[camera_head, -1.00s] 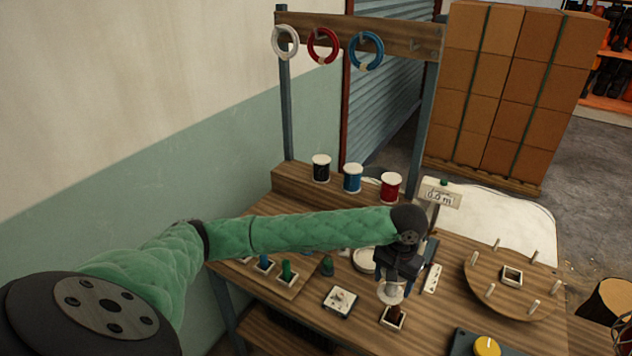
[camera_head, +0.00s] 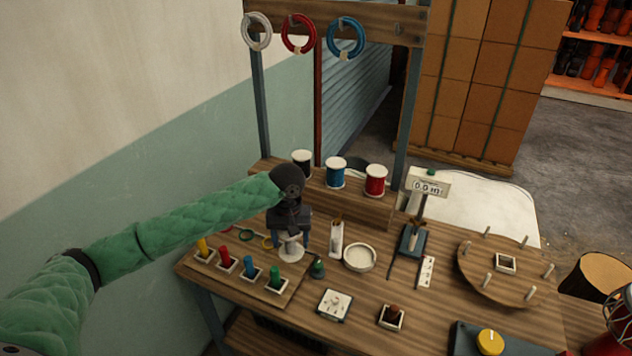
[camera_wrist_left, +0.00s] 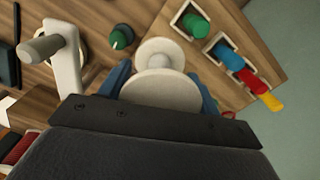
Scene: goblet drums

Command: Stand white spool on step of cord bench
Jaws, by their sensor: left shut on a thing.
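The white spool (camera_head: 290,250) is upright between the blue fingers of my left gripper (camera_head: 290,242), which is shut on it. It is over the bench, beside the coloured pegs; I cannot tell how far it is above the top. In the left wrist view, the white spool (camera_wrist_left: 160,84) shows both flanges, with the fingers at either side. The step (camera_head: 345,203) is the raised wooden ledge at the back of the cord bench (camera_head: 350,320). A black spool (camera_head: 301,163), a blue spool (camera_head: 335,173) and a red spool (camera_head: 376,181) stand on it. My right gripper is not in view.
A peg block (camera_head: 250,285) holds yellow, red, blue and green pegs. A white round dish (camera_head: 360,257), a green-topped cone (camera_head: 318,268) and a scale (camera_head: 413,240) stand nearby. Three rings hang from the overhead rail (camera_head: 385,22). The step's left end is partly behind my arm.

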